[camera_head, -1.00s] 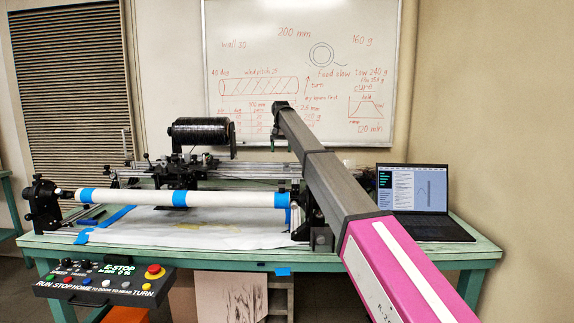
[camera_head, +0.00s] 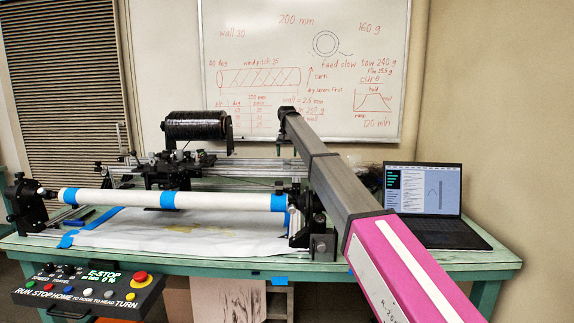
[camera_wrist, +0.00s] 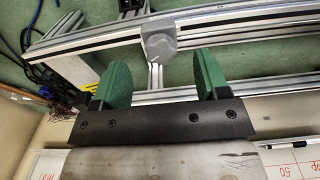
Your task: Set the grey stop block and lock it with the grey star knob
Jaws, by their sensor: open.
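In the wrist view, a rounded grey piece (camera_wrist: 160,43) sits on an aluminium rail (camera_wrist: 95,45); it looks like the stop block, and I cannot make out the star knob apart from it. My gripper (camera_wrist: 160,64) is open, with one green finger on each side of the view and nothing held between them. The grey piece shows beyond the gap between the fingers, and no contact with it shows. In the head view my arm reaches over the bench toward the rails at the back, and my fingers are not clearly seen.
A white tube with blue tape (camera_head: 170,200) spans the front of the green bench (camera_head: 220,262). A black spool (camera_head: 197,127) stands behind it. A laptop (camera_head: 424,203) is at the right, and a control panel (camera_head: 88,287) hangs at the front left. Cables (camera_wrist: 45,80) lie left in the wrist view.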

